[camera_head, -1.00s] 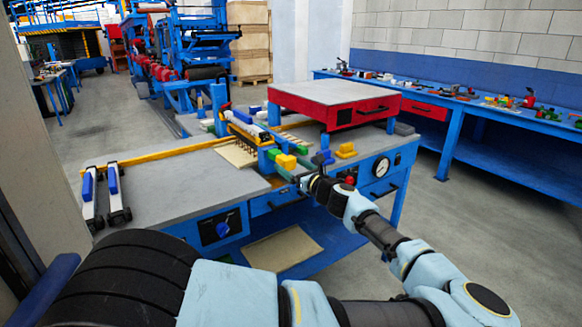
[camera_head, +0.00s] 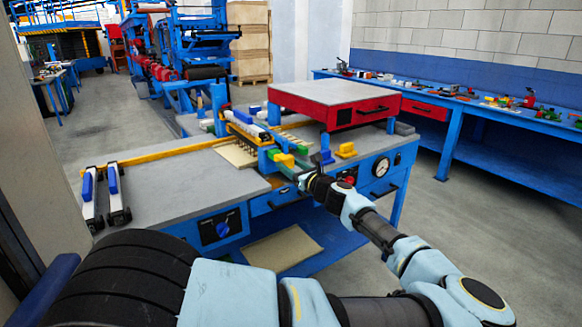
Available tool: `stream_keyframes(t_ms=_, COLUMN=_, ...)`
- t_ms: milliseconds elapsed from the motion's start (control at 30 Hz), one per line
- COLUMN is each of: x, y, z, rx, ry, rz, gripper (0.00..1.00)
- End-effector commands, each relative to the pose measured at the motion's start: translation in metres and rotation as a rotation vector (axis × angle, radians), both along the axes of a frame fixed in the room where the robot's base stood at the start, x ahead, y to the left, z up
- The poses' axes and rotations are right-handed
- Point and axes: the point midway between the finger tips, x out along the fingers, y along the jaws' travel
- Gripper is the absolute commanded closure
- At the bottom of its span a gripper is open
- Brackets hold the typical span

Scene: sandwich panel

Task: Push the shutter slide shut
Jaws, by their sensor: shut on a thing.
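A blue workstation (camera_head: 225,178) with a grey top stands ahead of me. The shutter slide is small and hard to make out from here. A yellow block (camera_head: 285,160), which looks like part of it, sits at the front middle, below the row of dark pins. A green block (camera_head: 274,154) is beside it. My gripper (camera_head: 288,172) reaches in from the right, low at the front edge, with its fingers next to the yellow block. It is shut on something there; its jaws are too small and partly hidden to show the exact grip.
A raised grey plate on a red drawer box (camera_head: 335,104) stands right of the gripper. A gauge (camera_head: 381,167) and a red button are on the front right. Two white-and-blue clamps (camera_head: 103,195) lie at the left.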

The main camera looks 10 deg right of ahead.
Motion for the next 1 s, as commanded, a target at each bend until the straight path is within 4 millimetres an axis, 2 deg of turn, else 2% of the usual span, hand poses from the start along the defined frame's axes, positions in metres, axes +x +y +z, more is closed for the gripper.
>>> stream_keyframes(t_ms=1000, x=0.027, y=0.012, z=0.001, rx=0.0, ry=-0.001, rz=-0.001, gripper=0.76)
